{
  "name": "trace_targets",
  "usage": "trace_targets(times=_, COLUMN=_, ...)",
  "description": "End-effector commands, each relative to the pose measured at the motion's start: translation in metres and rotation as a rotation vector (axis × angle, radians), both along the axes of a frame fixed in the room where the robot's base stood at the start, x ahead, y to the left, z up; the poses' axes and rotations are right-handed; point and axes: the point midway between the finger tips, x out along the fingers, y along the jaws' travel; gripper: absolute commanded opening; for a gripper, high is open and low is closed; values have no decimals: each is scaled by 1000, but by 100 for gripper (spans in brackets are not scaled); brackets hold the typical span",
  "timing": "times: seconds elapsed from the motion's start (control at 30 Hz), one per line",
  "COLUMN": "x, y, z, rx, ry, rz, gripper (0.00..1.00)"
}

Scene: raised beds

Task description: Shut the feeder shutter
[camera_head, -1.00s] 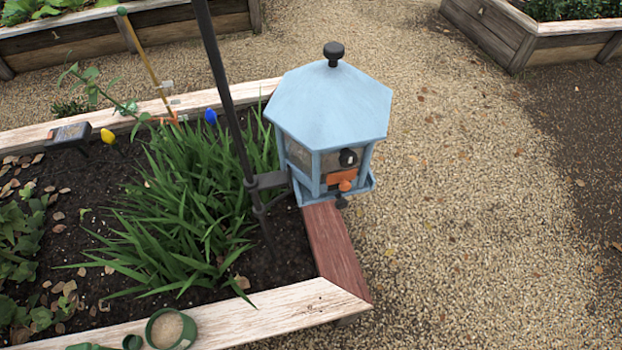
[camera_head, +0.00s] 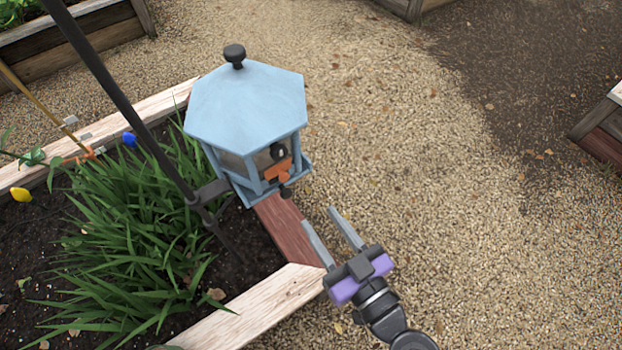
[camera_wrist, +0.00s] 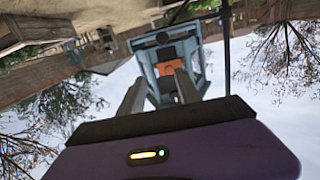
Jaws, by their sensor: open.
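The blue feeder (camera_head: 246,110) with a hexagonal roof hangs on a dark pole at the bed's corner. On its front is an orange shutter (camera_head: 277,171), with a dark round opening above it and a dark knob below. I cannot tell how far the shutter covers the opening. My gripper (camera_head: 318,217) is open and empty, in front of and below the feeder to the right, apart from it. In the wrist view, tilted upside down, the feeder (camera_wrist: 194,62) and orange shutter (camera_wrist: 169,67) show beyond and between the fingers (camera_wrist: 158,85).
The dark pole (camera_head: 118,95) stands left of the feeder, joined by a bracket. The wooden bed edge (camera_head: 245,312) and reddish board (camera_head: 282,227) lie below it. Gravel (camera_head: 450,200) to the right is clear.

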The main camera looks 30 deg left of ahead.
Motion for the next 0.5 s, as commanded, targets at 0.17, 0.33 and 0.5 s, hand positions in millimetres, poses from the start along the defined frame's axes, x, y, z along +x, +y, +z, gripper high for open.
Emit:
trace_targets(times=0.17, x=1, y=24, z=20, rx=36, ry=-43, rz=69, gripper=40)
trace_targets(times=0.33, x=7, y=43, z=23, rx=38, ry=-46, rz=73, gripper=40)
trace_targets(times=0.5, x=18, y=68, z=23, rx=38, ry=-45, rz=71, gripper=40)
